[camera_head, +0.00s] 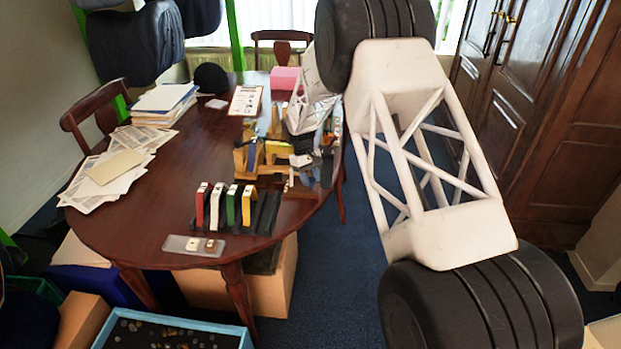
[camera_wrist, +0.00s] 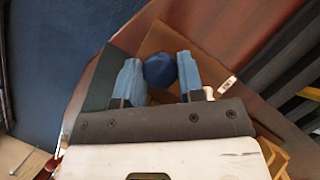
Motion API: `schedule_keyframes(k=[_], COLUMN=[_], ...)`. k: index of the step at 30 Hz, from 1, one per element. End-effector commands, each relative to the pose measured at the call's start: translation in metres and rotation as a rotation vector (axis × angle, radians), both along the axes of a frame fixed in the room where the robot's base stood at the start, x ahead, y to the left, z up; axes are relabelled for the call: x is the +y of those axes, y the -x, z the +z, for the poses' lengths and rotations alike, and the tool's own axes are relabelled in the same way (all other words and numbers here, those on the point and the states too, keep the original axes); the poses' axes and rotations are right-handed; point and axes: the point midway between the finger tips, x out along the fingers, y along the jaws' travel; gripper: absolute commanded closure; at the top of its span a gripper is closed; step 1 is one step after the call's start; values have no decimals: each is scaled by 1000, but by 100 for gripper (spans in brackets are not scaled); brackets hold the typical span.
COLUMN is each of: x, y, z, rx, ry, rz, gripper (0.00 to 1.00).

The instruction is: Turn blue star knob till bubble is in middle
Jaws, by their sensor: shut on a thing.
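The blue star knob (camera_wrist: 162,72) sits between the two blue-grey fingers of my gripper (camera_wrist: 158,62) in the wrist view. The gripper is shut on it, one finger on each side. The knob is over a brown and dark flat piece near the table edge. A small pale piece with a dark mark (camera_wrist: 228,86) lies right of the fingers; I cannot tell whether it is the level. No bubble can be made out in either view. In the head view my arm's end hides the knob, near the wooden fixture (camera_head: 250,155).
A black rack (camera_head: 262,215) with red, white, green and orange upright pieces stands at the table's front. A clear tray (camera_head: 178,243) with two small pieces lies before it. Papers (camera_head: 115,165) and a clipboard (camera_head: 245,100) lie farther left and back. The left-middle tabletop is clear.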

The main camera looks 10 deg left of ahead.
Motion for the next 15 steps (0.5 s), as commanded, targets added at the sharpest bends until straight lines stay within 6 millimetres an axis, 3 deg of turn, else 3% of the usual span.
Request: schedule_keyframes(k=[8, 9, 12, 15], x=[0, 0, 0, 0], y=[0, 0, 0, 0], z=[1, 1, 0, 0], rx=[0, -1, -1, 0], ry=[0, -1, 0, 0], rz=[2, 2, 1, 1], gripper=[88, 58, 43, 40])
